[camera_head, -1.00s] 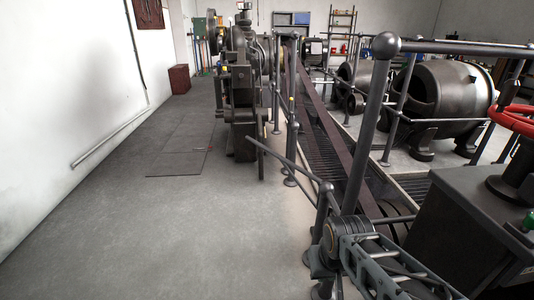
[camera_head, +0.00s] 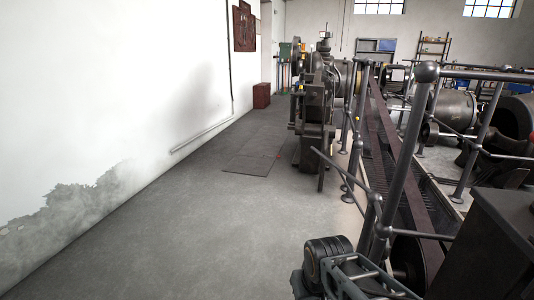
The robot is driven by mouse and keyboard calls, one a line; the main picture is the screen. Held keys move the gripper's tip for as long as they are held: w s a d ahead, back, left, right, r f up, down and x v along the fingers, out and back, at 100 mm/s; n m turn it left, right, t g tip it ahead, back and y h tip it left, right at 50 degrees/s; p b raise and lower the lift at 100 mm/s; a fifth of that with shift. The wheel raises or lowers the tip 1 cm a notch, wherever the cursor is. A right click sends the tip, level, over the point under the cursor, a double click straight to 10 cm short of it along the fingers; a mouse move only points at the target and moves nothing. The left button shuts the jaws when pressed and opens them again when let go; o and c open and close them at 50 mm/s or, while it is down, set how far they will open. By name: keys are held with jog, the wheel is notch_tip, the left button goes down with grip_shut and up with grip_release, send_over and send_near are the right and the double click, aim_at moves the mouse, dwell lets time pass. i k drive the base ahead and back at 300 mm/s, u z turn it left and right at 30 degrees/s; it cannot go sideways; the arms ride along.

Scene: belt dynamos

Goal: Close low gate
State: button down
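The low gate looks to be the dark bar (camera_head: 342,172) that slopes from a short post (camera_head: 370,225) up and away to the left. Its far end, with a short upright piece, stands out over the open floor, left of the belt railing. My arm shows at the bottom of the view, in front of and left of the short post. Its link runs out of the frame at the bottom right, and my gripper is not in view. I cannot tell whether the arm touches the gate.
The railing (camera_head: 410,145) runs along the dark belt (camera_head: 405,185) at right. A dark cabinet (camera_head: 495,245) stands close at the lower right. A large machine (camera_head: 315,115) stands beyond the gate. The floor (camera_head: 200,235) at left is clear up to the white wall.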

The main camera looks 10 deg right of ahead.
aim_at(336, 166)
jog(key=z, duration=0.1)
jog(key=i, duration=3.45)
jog(key=u, duration=0.45)
